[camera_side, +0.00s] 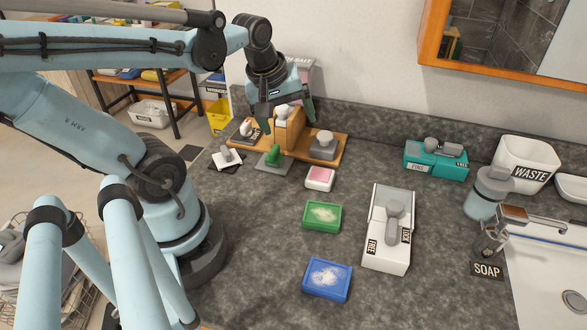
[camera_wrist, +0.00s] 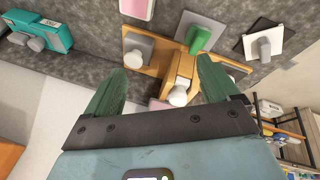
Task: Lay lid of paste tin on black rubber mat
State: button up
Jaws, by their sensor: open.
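A white square lid with a grey knob (camera_side: 226,155) lies on a black square mat (camera_side: 213,165) at the counter's left edge. The lid (camera_wrist: 264,46) and mat (camera_wrist: 247,28) also show in the wrist view. An open white tin with pink contents (camera_side: 320,177), likely the paste tin, stands right of them. My gripper (camera_side: 287,115) is open and empty above the wooden board, its green fingers spread above a wooden block with a white knob (camera_side: 283,114). In the wrist view my gripper (camera_wrist: 169,62) is apart from the lid. Whether the fingers flank the white knob is unclear.
The wooden board (camera_side: 297,155) also carries a grey knobbed piece (camera_side: 323,146); a green knobbed lid (camera_side: 273,157) sits at its front. Green (camera_side: 322,217) and blue (camera_side: 327,279) tins and a white latch box (camera_side: 389,235) stand nearer. Counter is free between them.

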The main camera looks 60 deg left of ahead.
jog(key=w+d+m+t+h, duration=0.1)
jog(key=w+d+m+t, duration=0.2)
jog(key=d+m, duration=0.7)
jog(key=m, duration=0.3)
jog(key=shift+r+m+h, duration=0.3)
jog(key=shift+r+m, duration=0.05)
jog(key=shift+m, duration=0.05)
